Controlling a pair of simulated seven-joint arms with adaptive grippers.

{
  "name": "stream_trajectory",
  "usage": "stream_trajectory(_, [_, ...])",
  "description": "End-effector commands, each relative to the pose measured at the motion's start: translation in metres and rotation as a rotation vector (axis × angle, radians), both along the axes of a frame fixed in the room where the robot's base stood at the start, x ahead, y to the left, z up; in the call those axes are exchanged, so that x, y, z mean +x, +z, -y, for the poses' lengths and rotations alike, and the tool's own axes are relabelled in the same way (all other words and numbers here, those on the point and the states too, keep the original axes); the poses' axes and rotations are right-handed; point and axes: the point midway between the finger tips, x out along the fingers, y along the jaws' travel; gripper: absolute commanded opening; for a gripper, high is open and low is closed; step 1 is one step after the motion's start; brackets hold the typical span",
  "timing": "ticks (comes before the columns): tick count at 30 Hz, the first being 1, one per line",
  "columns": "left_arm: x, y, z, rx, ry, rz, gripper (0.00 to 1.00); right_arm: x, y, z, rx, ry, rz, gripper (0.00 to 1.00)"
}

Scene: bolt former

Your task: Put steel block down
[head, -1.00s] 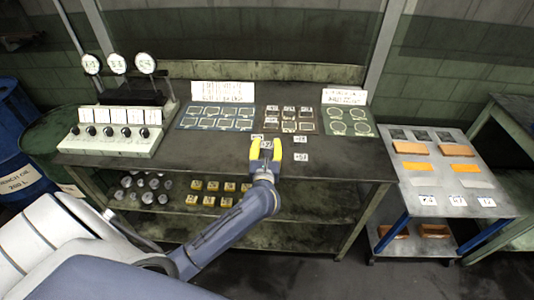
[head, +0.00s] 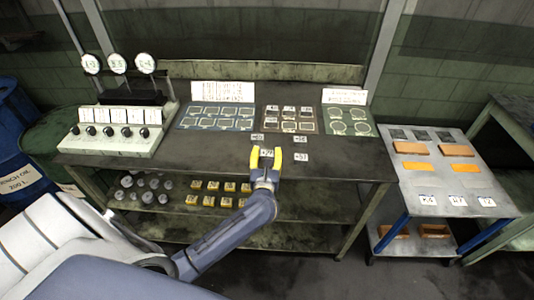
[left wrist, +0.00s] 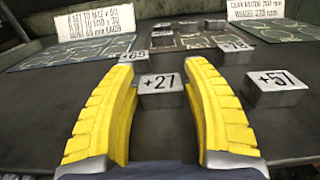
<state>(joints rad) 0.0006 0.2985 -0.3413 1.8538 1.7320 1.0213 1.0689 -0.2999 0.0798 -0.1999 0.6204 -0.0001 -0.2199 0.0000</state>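A small steel block marked +27 (head: 267,153) stands upright on the dark bench top. It also shows in the left wrist view (left wrist: 162,92), between the tips of my left gripper's yellow fingers. My left gripper (head: 267,158) is open, with a gap visible on both sides of the block in the left wrist view (left wrist: 164,75). Other steel blocks stand nearby: one marked +57 (left wrist: 275,92) to the right, one (left wrist: 235,52) behind right, and one (left wrist: 134,57) behind left, partly hidden by the left finger. My right gripper is not in view.
Marked trays lie along the bench back: a blue-grey one (head: 217,127), a brown one with several blocks (head: 290,131) and a green one (head: 349,131). White signs stand behind them. A control box (head: 110,145) stands left. A side table (head: 450,208) with orange pieces stands right.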

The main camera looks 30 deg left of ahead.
Motion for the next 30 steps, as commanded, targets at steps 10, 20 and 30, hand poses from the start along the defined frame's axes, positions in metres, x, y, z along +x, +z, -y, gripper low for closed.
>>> stream_trajectory(10, [0.000,0.000,0.000,0.000,0.000,0.000,0.63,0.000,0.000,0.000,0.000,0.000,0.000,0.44])
stream_trajectory(20, [-0.027,0.002,0.013,-0.002,-0.001,-0.002,0.63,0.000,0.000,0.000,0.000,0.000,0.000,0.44])
stream_trajectory(30, [-0.080,0.002,0.039,-0.001,-0.001,-0.003,0.63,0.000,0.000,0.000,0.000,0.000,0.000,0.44])
